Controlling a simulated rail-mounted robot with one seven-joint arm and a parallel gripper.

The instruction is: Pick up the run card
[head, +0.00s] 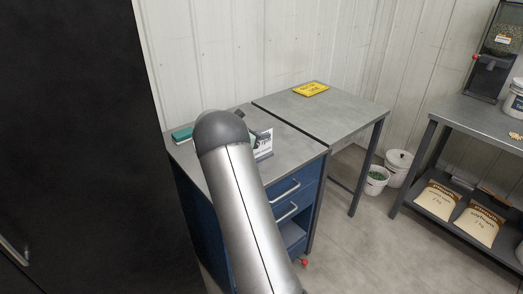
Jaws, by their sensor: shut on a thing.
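A white card with dark print, which I take to be the run card (264,147), stands tilted over the grey top of the blue drawer cabinet (296,144). My gripper (260,135) is at the card's upper edge and shut on it. Most of the gripper is hidden behind my own silver arm link, so the fingertips barely show. I cannot tell whether the card's lower edge touches the top.
A green and white block (182,135) lies at the cabinet's left back edge. A grey side table (345,112) adjoins on the right, bare but for a yellow sign (311,89). A shelf bench (468,113) with bags and a hopper (497,50) stands at right.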

